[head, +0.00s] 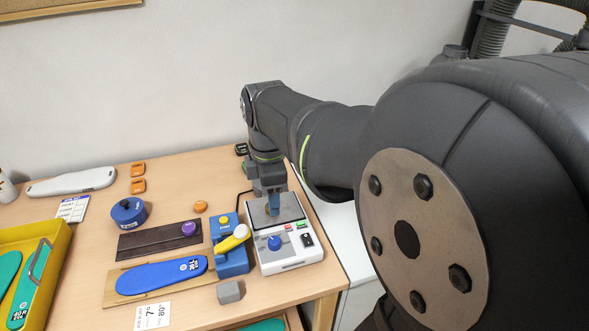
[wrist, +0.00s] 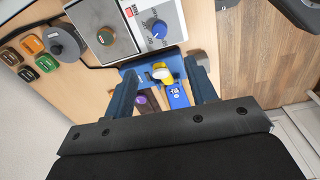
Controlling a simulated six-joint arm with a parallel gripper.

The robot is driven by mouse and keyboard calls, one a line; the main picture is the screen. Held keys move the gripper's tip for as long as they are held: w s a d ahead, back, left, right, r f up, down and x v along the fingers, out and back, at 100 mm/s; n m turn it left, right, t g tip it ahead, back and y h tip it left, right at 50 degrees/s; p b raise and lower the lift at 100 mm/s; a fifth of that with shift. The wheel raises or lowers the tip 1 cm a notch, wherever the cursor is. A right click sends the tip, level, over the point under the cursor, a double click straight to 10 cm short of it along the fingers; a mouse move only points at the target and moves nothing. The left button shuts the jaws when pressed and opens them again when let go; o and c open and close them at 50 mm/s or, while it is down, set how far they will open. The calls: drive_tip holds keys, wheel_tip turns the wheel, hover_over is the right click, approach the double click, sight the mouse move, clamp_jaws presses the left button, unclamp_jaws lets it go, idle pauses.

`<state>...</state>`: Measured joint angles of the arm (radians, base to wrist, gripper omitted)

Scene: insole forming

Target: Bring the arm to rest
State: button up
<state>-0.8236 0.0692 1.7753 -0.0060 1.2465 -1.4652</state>
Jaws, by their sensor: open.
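My gripper (head: 272,207) points down over the metal plate of a white device with a blue knob (head: 288,255). In the wrist view my gripper (wrist: 162,72) has its two blue fingers apart with nothing held between them. Beyond the fingers, the blue clamp (wrist: 176,68) with a yellow lever and part of the blue insole (wrist: 177,97) show. In the head view my arm reaches in from the right and hides part of the table's back right.
The blue insole (head: 160,277) lies on a wooden board beside the blue clamp (head: 231,262). A dark bar (head: 150,242), a blue round tool (head: 128,213) and a grey block (head: 230,292) lie around it. A yellow tray (head: 52,272) holds green insoles at left. The table's right edge is close to the device.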

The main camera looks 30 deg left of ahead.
sight(274, 241)
drive_tip(key=shift+r, duration=0.8)
drive_tip(key=f, duration=1.7)
drive_tip(key=shift+w+a+f, duration=0.2)
drive_tip(key=shift+w+a, duration=0.05)
drive_tip(key=shift+w, duration=0.1)
